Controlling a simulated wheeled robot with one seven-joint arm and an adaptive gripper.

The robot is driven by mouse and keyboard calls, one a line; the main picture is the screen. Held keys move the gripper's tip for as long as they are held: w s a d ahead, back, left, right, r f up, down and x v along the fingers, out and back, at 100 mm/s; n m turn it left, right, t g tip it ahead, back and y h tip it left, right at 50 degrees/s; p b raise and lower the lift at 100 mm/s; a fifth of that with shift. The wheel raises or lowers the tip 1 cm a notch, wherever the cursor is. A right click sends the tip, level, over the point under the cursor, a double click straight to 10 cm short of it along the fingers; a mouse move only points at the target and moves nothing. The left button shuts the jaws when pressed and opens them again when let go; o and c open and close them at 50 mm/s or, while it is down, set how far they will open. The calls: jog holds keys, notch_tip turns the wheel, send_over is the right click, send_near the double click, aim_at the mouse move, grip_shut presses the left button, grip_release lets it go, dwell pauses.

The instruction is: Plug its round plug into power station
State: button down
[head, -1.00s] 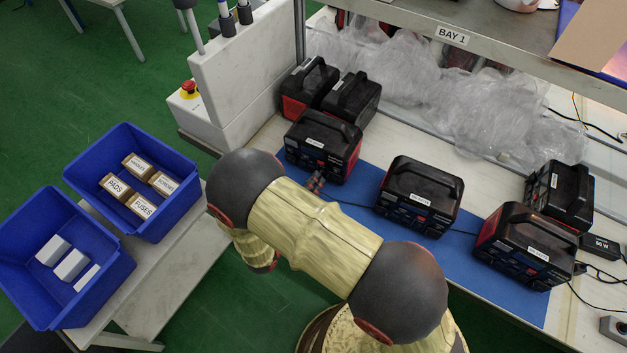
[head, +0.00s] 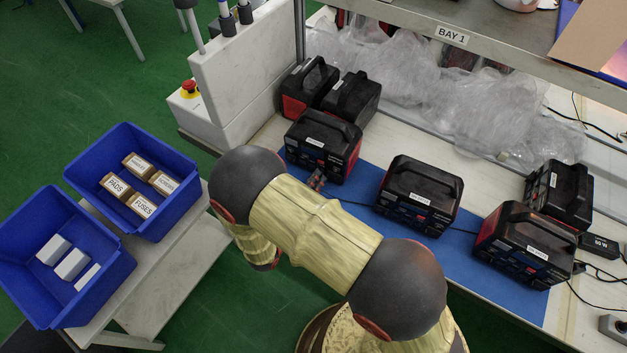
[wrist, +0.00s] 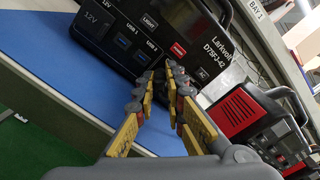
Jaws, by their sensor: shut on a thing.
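A black-and-red power station (head: 323,146) stands at the left end of the blue mat (head: 368,184), its front panel towards my gripper (head: 316,181). In the wrist view the same power station (wrist: 152,28) fills the top, with its 12V, USB and AC markings showing. In that view my gripper (wrist: 161,80) has its fingertips close together just in front of the panel's lower part, near the USB and AC area. It is shut on the plug, which the fingers hide. I cannot tell whether the plug touches the panel. A dark cable runs right from the gripper across the mat.
Other power stations stand on the bench: one mid-mat (head: 418,193), one at right (head: 526,245), and more behind. A white panel with a red emergency button (head: 188,88) stands left. Blue bins (head: 150,135) are at far left. A shelf edge (head: 480,45) overhangs the back.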

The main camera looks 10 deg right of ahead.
jog(key=shift+w+d, duration=0.2)
jog(key=shift+w, duration=0.1)
dwell(0.4)
jog(key=shift+s+a+p, duration=0.1)
jog(key=shift+s+p, duration=0.15)
jog(key=shift+p, duration=0.05)
dwell(0.6)
jog(key=shift+w+d, duration=0.25)
dwell(0.5)
jog(key=c, duration=1.9)
grip_release()
jog(key=shift+o, duration=0.7)
jog(key=v, duration=1.2)
